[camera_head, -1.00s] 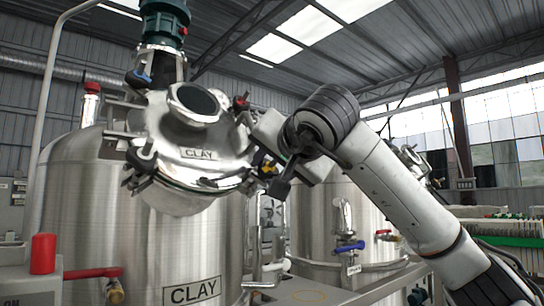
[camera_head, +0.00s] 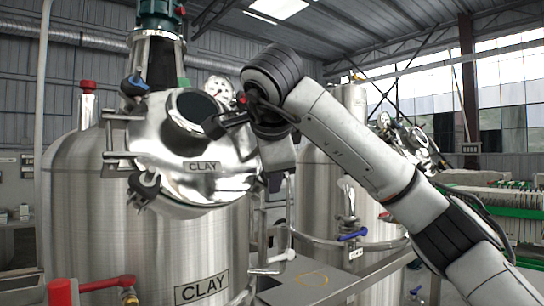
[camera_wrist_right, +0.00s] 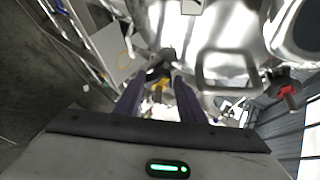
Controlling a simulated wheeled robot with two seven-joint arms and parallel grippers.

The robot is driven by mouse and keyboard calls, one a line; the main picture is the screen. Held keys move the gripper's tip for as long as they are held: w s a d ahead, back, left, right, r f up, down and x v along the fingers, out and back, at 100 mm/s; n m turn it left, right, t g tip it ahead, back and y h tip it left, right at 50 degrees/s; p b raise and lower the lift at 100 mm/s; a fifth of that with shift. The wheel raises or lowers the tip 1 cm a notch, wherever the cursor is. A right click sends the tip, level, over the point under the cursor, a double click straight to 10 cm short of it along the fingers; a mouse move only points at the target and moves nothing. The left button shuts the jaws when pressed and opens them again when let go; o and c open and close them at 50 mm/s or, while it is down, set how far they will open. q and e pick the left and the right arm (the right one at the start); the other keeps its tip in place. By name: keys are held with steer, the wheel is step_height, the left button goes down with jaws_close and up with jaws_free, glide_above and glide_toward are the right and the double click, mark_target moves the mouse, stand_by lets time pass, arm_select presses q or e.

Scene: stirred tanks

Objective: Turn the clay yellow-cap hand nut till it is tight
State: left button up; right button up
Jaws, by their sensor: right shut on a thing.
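The clay tank (camera_head: 130,240) stands at the left in the head view, with its domed steel lid (camera_head: 215,165) marked CLAY. The yellow-cap hand nut (camera_wrist_right: 159,86) shows in the wrist view as a dark nut with a yellow part, between the two fingertips. My right gripper (camera_wrist_right: 157,84) is shut on it at the lid's edge. In the head view my right wrist and gripper body cover the right side of the lid and hide the nut and fingertips. Whether the nut is tight cannot be seen. My left gripper is not in view.
A red-cap hand nut (camera_wrist_right: 288,91) and a steel loop handle (camera_wrist_right: 227,70) are near the gripper in the wrist view. A blue-cap clamp (camera_head: 134,85) is on the lid's left. A second tank (camera_head: 322,190) with a blue-handled valve (camera_head: 352,235) stands behind my arm.

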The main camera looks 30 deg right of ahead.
steer(key=shift+w+r+m+g+y+p, duration=0.15)
steer(key=shift+m+g+y+p, duration=0.15)
steer(key=shift+m+g+p, duration=0.6)
steer(key=shift+t, duration=0.3)
steer(key=o, duration=1)
steer(key=shift+o, duration=0.2)
steer(key=v, duration=1)
